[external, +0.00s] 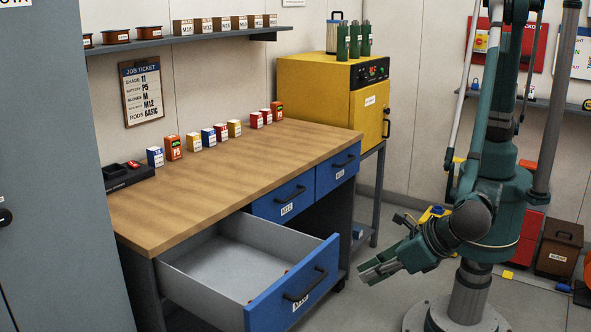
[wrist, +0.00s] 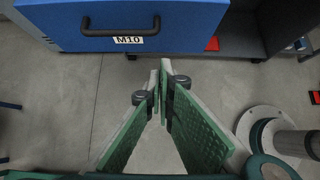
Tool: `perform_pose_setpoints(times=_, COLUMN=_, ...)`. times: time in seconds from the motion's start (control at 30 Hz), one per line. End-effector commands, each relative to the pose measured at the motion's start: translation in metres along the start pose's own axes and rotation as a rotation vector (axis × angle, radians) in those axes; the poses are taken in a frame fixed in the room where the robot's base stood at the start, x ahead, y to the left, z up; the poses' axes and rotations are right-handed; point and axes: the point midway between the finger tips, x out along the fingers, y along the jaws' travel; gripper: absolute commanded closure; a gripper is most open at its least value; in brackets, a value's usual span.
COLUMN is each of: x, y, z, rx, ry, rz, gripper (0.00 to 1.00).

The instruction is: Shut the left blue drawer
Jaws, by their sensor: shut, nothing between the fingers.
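The left blue drawer (external: 292,292) is pulled far out of the wooden-topped bench, its grey interior exposed. Its blue front has a dark bar handle (external: 305,285) and a white label. In the wrist view the blue front (wrist: 190,14), labelled M10, spans the upper left, with its handle (wrist: 121,28) near the top. My gripper (external: 363,275) is to the right of the drawer front in the external view, its fingers pointing toward it. In the wrist view the gripper (wrist: 163,72) is shut and empty, its fingertips apart from the drawer front in the picture.
Two other blue drawers, a middle one (external: 281,197) and a right one (external: 337,170), are shut. The bench top (external: 215,180) holds small boxes along its back. A yellow oven (external: 368,109) stands behind on a stand. The floor (wrist: 70,110) in front of the drawer is clear.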

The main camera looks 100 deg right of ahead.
Motion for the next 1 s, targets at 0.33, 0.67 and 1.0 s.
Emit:
perform_pose_setpoints(times=0.33, x=0.0, y=0.001, z=-0.003, rx=-0.006, ry=-0.002, rz=0.0, gripper=1.0)
perform_pose_setpoints(times=0.67, x=0.011, y=0.001, z=-0.003, rx=-0.005, ry=-0.002, rz=0.0, gripper=1.0)
perform_pose_setpoints(times=1.0, x=0.052, y=0.0, z=-0.003, rx=-0.004, ry=-0.002, rz=-0.001, gripper=1.0)
